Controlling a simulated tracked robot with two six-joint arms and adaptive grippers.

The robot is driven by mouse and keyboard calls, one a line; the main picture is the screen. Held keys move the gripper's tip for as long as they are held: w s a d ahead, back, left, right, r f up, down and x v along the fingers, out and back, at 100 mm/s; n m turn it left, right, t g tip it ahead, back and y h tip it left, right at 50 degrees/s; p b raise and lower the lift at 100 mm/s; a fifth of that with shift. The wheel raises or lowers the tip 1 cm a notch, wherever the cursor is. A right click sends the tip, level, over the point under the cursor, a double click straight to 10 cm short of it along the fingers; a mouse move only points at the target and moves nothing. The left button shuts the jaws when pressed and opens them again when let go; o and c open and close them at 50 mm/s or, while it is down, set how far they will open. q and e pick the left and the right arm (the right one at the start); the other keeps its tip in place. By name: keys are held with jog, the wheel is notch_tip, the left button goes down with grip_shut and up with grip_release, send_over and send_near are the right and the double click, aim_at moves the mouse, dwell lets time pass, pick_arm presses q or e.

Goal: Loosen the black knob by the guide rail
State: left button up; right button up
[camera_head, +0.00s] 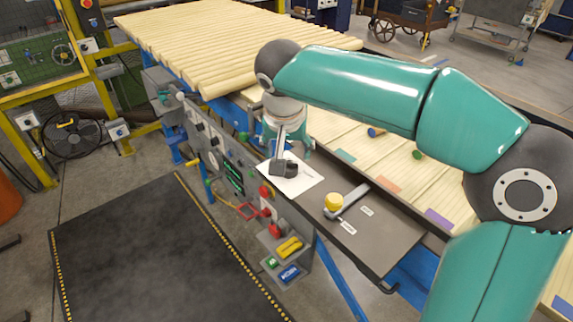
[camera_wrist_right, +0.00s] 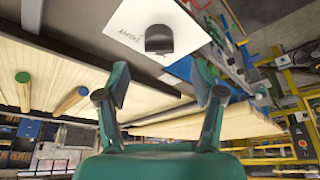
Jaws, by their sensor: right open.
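The black knob (camera_head: 290,170) stands on a white sheet on the dark metal shelf (camera_head: 390,238). In the right wrist view the knob (camera_wrist_right: 159,40) is a short dark cylinder with a rounded top, beyond and between the fingertips. My right gripper (camera_head: 290,150) is above the sheet, its fingers pointing down close to the knob and partly overlapping it in the head view. In the wrist view the gripper (camera_wrist_right: 165,92) is open, its two fingers wide apart with nothing between them. I cannot tell which bar is the guide rail. My left gripper is not in view.
A yellow knob (camera_head: 334,202) sits beside a grey bar (camera_head: 352,197) on the same shelf. A control panel (camera_head: 232,165) with red buttons is on the near side. Pale wooden rods (camera_head: 225,40) fill the bed behind. A dark mat (camera_head: 140,255) lies clear on the floor.

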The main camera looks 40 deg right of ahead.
aim_at(289, 164)
jog(key=x, duration=0.6)
jog(key=shift+w+d+f, duration=0.1)
jog(key=shift+d+f, duration=0.1)
jog(key=shift+f, duration=0.15)
